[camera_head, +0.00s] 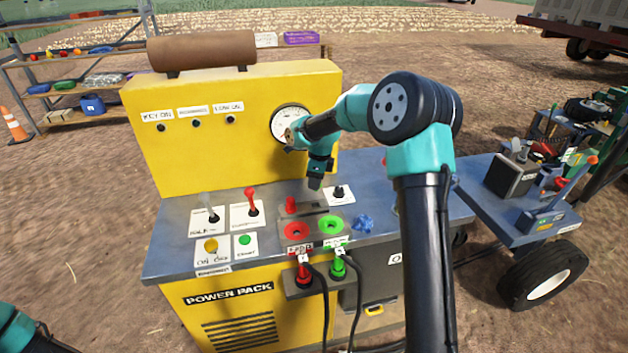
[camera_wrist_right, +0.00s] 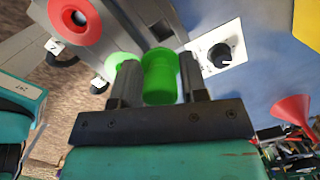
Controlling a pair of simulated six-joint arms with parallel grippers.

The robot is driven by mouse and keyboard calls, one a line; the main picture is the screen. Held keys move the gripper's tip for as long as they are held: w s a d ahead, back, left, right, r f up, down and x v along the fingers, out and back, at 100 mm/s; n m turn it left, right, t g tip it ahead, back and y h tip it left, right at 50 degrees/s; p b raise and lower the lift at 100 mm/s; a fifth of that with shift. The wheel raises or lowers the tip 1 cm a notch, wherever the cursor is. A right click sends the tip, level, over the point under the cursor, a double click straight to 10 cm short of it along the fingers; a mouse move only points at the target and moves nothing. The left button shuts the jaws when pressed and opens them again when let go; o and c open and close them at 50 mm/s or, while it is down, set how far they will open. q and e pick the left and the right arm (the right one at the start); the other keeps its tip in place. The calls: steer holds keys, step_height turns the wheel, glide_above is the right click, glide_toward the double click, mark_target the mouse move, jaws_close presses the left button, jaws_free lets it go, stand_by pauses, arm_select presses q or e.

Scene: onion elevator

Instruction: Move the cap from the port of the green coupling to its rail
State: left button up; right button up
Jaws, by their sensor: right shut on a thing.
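The green port (camera_head: 331,225) is a green ring on the console of the yellow power pack, right of the red port (camera_head: 297,231). The grey rail (camera_head: 319,208) lies just behind the ports, with a red cap (camera_head: 291,204) standing at its left end. My right gripper (camera_head: 315,183) points down above the rail area. In the wrist view it is shut on a green cap (camera_wrist_right: 160,78), held between its two fingers. A bit of green shows behind the left finger there. The cap is hard to make out in the head view. My left gripper is out of view.
A knob on a white plate (camera_head: 339,193) is just right of the gripper, and a blue crumpled rag (camera_head: 364,222) lies right of the ports. Hose couplings (camera_head: 338,266) hang at the front. A gauge (camera_head: 290,122) is behind.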

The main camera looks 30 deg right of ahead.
steer(key=shift+f, duration=3.05)
steer(key=shift+f, duration=1.1)
stand_by(0.9)
steer(key=o, duration=1.4)
steer(key=shift+r, duration=3.5)
